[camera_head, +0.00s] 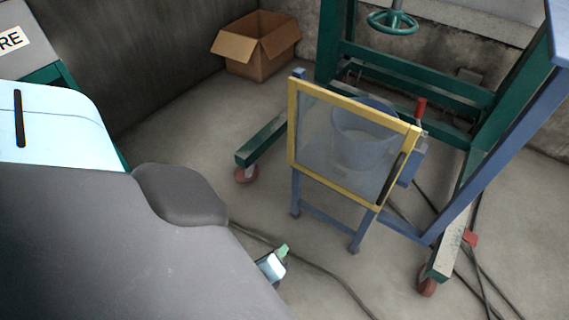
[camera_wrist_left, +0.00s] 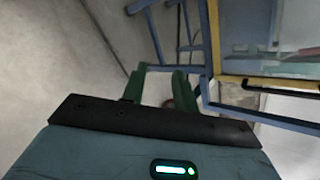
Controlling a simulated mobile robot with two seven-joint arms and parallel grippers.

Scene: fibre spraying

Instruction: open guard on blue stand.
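The guard (camera_head: 345,190) is a clear panel in a yellow frame on the front of the blue stand (camera_head: 325,224). It looks shut, with a grey round vessel (camera_head: 362,140) visible behind it. A black handle (camera_head: 391,178) runs along the frame's right side. In the left wrist view, the yellow frame (camera_wrist_left: 216,38) and handle (camera_wrist_left: 268,87) are at the right. My left gripper (camera_wrist_left: 159,72) has its green fingers apart with nothing between them; it is clear of the guard. In the head view my grey arm hides most of it. My right gripper is not in view.
A green frame on wheels (camera_head: 415,75) with a green handwheel (camera_head: 392,22) stands behind the stand. Blue beams (camera_head: 500,155) slope down at the right. Cables (camera_head: 480,270) lie on the floor. An open cardboard box (camera_head: 257,50) sits by the back wall.

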